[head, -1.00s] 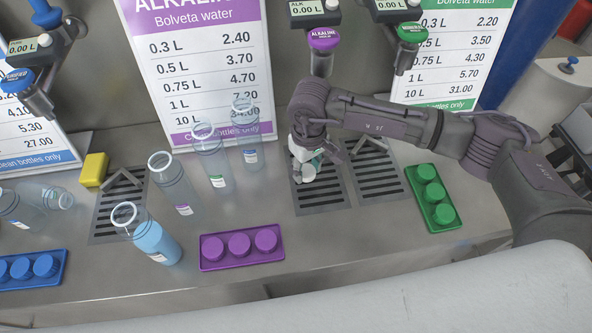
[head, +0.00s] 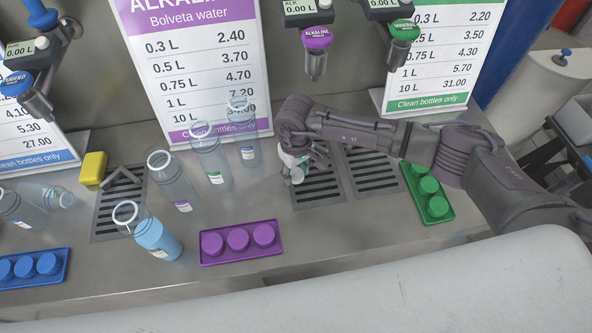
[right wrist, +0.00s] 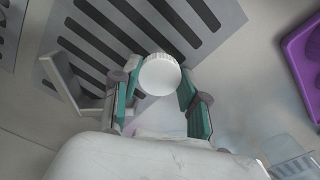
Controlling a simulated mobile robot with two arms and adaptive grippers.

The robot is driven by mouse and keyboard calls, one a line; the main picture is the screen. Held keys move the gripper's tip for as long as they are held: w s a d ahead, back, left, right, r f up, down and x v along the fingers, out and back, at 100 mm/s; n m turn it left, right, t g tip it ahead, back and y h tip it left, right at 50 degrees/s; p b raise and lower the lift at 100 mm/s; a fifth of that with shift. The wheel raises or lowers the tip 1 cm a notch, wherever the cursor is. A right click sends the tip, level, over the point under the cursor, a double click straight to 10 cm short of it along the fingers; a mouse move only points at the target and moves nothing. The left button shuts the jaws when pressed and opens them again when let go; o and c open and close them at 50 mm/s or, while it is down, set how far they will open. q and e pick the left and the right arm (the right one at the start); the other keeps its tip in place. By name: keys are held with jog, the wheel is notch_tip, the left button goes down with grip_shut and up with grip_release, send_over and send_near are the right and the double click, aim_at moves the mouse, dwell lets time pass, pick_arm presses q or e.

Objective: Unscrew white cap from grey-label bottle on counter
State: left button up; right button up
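A round white cap (right wrist: 160,75) with a ribbed edge sits between the teal-padded fingers of my right gripper (right wrist: 158,88). The pads appear to touch it on both sides. In the head view the white cap (head: 297,177) shows just below my right gripper (head: 292,166), at the left edge of the middle drip grate. No bottle shows clearly under the cap; the hand hides much of that spot. I cannot make out a grey label for certain. An uncapped bottle with light-blue contents (head: 160,240) and a pale label stands on the counter at left. My left gripper is out of view.
Several clear, open bottles (head: 208,160) stand left of my right gripper. A purple cap tray (head: 240,257) lies in front, a green one (head: 440,217) to the right, a blue one (head: 62,268) at far left. A price sign (head: 160,100) stands behind the bottles.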

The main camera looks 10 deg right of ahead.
aim_at(296, 174)
jog(key=o, duration=0.4)
jog(key=shift+r+p, duration=0.25)
jog(key=shift+p, duration=0.1)
jog(key=shift+w+r+b, duration=0.1)
jog(key=shift+r+b, duration=0.2)
jog(key=shift+b, duration=0.05)
notch_tip(296, 174, up, 7)
jog(key=shift+f+b, duration=0.15)
jog(key=shift+b, duration=0.7)
